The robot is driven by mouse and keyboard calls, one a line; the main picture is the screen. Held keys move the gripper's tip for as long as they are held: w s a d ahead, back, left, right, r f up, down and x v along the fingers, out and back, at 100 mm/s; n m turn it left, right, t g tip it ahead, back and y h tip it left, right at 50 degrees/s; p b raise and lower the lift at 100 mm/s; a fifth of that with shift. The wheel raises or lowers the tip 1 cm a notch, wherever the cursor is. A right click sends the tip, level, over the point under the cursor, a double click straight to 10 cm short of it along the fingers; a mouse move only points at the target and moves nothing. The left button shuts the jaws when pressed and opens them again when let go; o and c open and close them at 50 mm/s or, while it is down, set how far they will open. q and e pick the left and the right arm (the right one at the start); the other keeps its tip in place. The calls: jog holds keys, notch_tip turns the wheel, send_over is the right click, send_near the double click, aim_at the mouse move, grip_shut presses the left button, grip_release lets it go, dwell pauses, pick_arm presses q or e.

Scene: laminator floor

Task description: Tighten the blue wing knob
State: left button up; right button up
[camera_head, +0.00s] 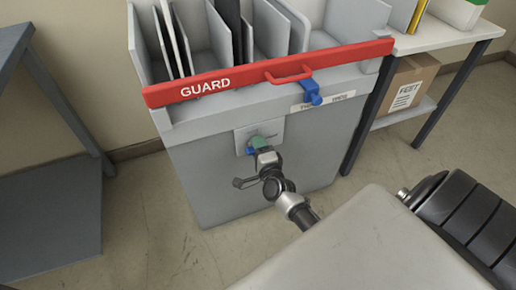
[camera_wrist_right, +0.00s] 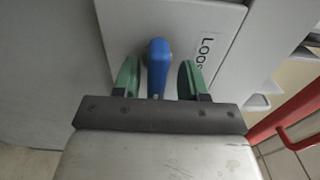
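The blue wing knob (camera_wrist_right: 157,68) sits on a light grey plate (camera_wrist_right: 120,25) on the machine's front. In the wrist view it stands between the two green fingers of my right gripper (camera_wrist_right: 156,78), with a visible gap on each side. The right gripper is open around the knob and does not appear to touch it. In the head view my right gripper (camera_head: 258,143) reaches the plate (camera_head: 268,131), and only a bit of the blue knob (camera_head: 250,151) shows beside the fingers. My left gripper is not in view.
A red GUARD bar (camera_head: 230,81) with a handle crosses the machine (camera_head: 205,185) above the knob. A blue latch (camera_head: 310,92) hangs from the bar. A dark table (camera_head: 50,215) stands left; a white-topped table (camera_head: 445,32) with a box (camera_head: 408,88) below stands right.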

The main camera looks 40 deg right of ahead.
jog(key=shift+f, duration=0.15)
jog(key=shift+s+a, duration=0.1)
jog(key=shift+s, duration=0.2)
pick_arm(q)
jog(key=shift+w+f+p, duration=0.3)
jog(key=shift+p, duration=0.45)
pick_arm(e)
jog(key=v, duration=1)
jog(key=shift+s, duration=0.15)
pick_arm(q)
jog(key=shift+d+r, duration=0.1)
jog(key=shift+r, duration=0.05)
